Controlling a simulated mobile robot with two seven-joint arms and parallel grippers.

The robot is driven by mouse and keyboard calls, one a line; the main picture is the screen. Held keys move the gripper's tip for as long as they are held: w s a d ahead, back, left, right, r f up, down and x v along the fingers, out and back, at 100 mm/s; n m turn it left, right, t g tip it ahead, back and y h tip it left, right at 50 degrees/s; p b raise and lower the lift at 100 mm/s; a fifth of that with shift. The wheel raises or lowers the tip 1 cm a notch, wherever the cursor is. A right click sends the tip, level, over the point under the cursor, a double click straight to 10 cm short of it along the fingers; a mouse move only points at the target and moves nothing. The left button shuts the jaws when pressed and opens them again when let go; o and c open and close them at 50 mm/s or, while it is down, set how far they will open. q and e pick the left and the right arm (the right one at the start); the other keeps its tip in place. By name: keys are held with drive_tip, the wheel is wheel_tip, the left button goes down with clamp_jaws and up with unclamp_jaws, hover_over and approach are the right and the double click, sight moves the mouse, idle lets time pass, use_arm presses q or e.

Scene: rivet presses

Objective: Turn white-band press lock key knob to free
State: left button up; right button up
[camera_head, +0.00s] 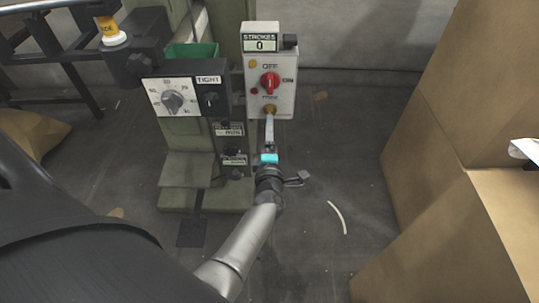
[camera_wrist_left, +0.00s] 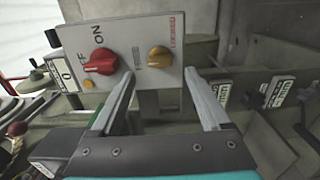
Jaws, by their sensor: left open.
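A light grey control box (camera_head: 284,98) stands on the green press. It carries a red knob (camera_head: 270,83) between OFF and ON marks, and below it a yellow-orange knob (camera_head: 269,108) beside small lettering that I cannot read surely. My left gripper (camera_head: 268,122) reaches up to the yellow knob from below. In the left wrist view the gripper (camera_wrist_left: 160,74) is open, one finger on each side of the yellow knob (camera_wrist_left: 159,57), with nothing between them; contact cannot be told. I see no clear white band. My right gripper is not in view.
A STROKES counter (camera_head: 261,44) showing 0 tops the box. To the left are a white dial panel (camera_head: 171,97) and a panel marked TIGHT (camera_head: 210,98). Large cardboard boxes (camera_head: 440,240) fill the right. The floor between holds a pale curved strip (camera_head: 338,217).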

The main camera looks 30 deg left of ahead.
use_arm(q)
drive_tip(key=p+v, duration=0.2)
drive_tip(key=v, duration=0.7)
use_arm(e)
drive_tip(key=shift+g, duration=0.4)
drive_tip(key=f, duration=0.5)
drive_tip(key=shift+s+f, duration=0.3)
use_arm(q)
drive_tip(key=shift+s, duration=0.15)
